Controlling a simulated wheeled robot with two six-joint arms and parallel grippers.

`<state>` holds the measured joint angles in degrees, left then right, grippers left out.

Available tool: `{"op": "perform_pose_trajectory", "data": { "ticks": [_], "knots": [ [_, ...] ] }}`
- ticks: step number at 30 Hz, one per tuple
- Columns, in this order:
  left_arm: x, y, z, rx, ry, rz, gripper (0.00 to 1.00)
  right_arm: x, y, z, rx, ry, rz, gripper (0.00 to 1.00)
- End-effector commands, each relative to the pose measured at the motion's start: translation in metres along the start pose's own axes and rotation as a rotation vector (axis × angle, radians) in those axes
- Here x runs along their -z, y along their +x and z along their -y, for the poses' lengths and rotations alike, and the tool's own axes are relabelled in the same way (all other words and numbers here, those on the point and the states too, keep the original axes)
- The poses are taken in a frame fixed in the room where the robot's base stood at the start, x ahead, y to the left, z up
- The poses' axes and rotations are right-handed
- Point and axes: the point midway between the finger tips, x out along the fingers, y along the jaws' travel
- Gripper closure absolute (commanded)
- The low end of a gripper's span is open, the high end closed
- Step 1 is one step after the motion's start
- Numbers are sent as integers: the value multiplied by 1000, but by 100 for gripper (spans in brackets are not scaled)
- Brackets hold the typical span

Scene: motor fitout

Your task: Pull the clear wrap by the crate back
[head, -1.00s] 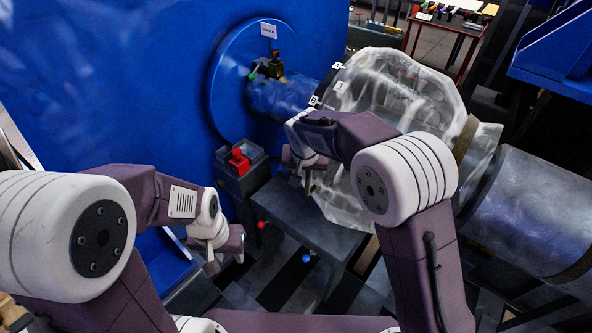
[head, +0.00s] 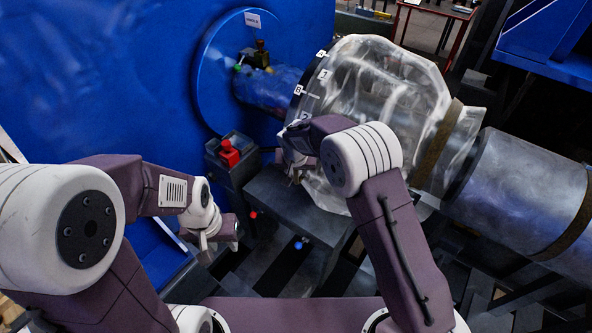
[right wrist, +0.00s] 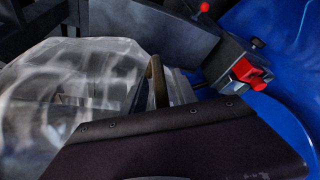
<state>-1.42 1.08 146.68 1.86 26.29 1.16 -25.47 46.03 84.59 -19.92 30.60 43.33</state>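The clear wrap (head: 405,95) is a cloudy, creased sheet around a large drum between a blue wall and a grey cylinder. Its right part is gathered under a brown band (head: 438,145). It also fills the left of the right wrist view (right wrist: 70,95). My right gripper (head: 297,172) is at the wrap's lower left edge, by a dark ring with white letter labels (head: 311,85). My forearm partly hides it, so its grip and any contact are unclear. My left gripper (head: 221,248) hangs away from the wrap at lower left; its finger gap is unclear. I cannot make out a crate for certain.
A grey box with a red button (head: 229,152) stands left of my right gripper and also shows in the right wrist view (right wrist: 246,72). A grey bench (head: 290,215) lies below. A grey cylinder (head: 515,195) extends right. Red and blue knobs sit low in front.

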Motion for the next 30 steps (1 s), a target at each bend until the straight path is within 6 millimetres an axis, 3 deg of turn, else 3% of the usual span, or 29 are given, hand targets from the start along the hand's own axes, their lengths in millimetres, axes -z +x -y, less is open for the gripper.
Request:
{"op": "perform_pose_trajectory", "data": {
  "ticks": [1,3,30],
  "knots": [
    [0,0,0,0,0,0,64,0,0,0,0,0,0,82],
    [0,0,0,0,0,0,64,0,0,0,0,0,0,100],
    [0,0,0,0,0,0,64,0,-1,0,0,0,1,100]
  ]
}}
